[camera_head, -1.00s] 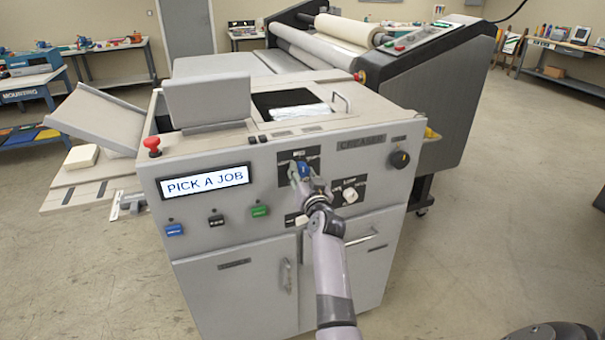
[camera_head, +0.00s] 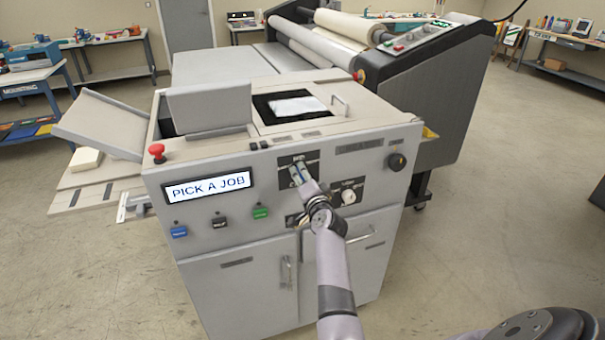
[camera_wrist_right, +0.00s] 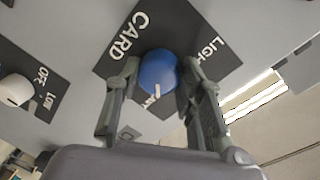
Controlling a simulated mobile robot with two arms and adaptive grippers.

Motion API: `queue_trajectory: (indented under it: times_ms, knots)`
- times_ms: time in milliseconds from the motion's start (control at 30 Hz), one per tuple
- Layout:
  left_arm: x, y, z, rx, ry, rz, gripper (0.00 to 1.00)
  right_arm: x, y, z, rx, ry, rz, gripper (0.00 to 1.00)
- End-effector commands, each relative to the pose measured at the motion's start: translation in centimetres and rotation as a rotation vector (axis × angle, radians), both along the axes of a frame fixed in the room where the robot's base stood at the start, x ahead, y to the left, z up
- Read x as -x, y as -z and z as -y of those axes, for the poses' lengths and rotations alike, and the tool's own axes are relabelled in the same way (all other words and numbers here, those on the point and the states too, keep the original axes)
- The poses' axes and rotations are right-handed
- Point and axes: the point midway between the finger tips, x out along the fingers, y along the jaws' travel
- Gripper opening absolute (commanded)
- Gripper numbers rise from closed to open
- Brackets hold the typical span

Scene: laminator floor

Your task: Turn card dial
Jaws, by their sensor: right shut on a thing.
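The card dial (camera_wrist_right: 158,70) is a round blue knob on a black plate lettered CARD and LIGHT in the right wrist view. My right gripper (camera_wrist_right: 156,78) has one finger on each side of the knob and is shut on it. In the head view my right gripper (camera_head: 299,174) reaches the black dial plate (camera_head: 285,160) on the machine's front panel and mostly hides the knob. My left gripper is not in view.
The creaser's display (camera_head: 207,186) reads PICK A JOB. A white OFF/LOW knob (camera_head: 348,196) sits right of the dial, a black knob (camera_head: 397,161) farther right. Blue, black and green buttons (camera_head: 260,212) and a red stop button (camera_head: 157,150) are to the left. A laminator (camera_head: 440,90) stands behind.

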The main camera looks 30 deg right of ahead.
Motion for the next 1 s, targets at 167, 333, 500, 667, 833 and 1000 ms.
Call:
queue_trajectory:
  times_ms: [167,333,500,667,833,1000]
  knots:
    - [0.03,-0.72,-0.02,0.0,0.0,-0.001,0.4,0.02,-0.24,0.17,-0.109,0.002,0.027,0.08]
    - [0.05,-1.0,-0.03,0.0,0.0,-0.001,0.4,0.02,-0.19,0.19,-0.179,0.002,0.045,0.08]
    - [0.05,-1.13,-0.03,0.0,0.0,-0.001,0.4,0.03,-0.15,0.22,-0.216,0.002,0.054,0.08]
    - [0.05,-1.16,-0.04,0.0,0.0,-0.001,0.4,0.03,-0.12,0.24,-0.229,0.002,0.058,0.08]
    - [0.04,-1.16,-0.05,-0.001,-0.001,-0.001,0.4,0.04,-0.12,0.24,-0.231,0.003,0.058,0.08]
    - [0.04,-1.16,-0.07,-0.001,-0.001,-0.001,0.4,0.03,-0.12,0.24,-0.231,0.003,0.058,0.36]
